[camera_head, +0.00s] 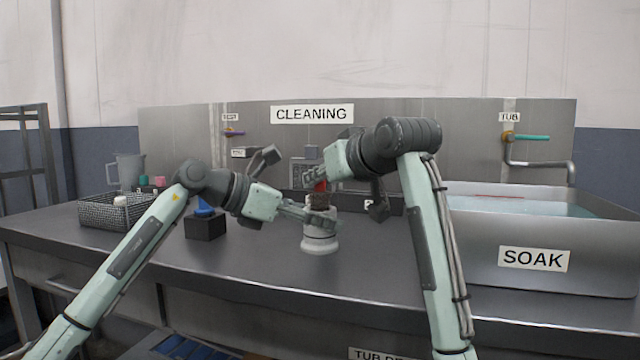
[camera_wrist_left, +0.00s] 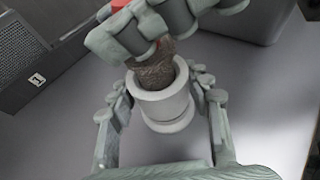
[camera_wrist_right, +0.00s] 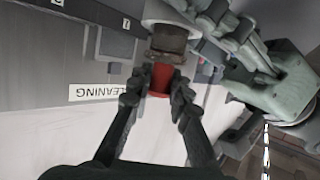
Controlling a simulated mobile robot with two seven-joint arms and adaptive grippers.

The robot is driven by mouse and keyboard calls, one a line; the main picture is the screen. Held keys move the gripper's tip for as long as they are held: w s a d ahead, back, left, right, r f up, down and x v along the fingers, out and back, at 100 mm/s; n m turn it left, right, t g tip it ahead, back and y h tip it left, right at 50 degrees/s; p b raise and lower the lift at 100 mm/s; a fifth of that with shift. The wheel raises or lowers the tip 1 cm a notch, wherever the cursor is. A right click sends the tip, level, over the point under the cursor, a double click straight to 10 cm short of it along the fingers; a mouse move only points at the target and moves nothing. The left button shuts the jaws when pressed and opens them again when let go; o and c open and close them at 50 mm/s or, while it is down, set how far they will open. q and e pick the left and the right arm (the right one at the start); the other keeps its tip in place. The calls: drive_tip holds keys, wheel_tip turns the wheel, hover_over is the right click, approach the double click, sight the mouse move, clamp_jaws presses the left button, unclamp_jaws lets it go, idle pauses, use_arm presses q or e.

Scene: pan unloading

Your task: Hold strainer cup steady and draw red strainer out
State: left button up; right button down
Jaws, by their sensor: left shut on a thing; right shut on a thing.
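The pale grey strainer cup (camera_head: 320,243) stands upright on the counter. My left gripper (camera_wrist_left: 160,97) is shut on the cup, one finger on each side of its upper part in the left wrist view. The red strainer (camera_wrist_right: 160,78) is held between the fingers of my right gripper (camera_wrist_right: 158,92), above the cup. Its brown mesh (camera_wrist_left: 155,70) shows between the right fingers and the cup mouth. The mesh's lower end appears still within the cup's rim and is hidden there. Most of the red part is covered by the right fingers in the left wrist view.
A wire basket (camera_head: 103,212) and a black block (camera_head: 205,226) with a blue item stand to the left. The metal SOAK tub (camera_head: 590,262) with water is at the right. The counter in front of the cup is clear.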

drive_tip(key=shift+r, duration=2.55)
use_arm(q)
drive_tip(key=o, duration=1.4)
drive_tip(key=shift+c, duration=0.2)
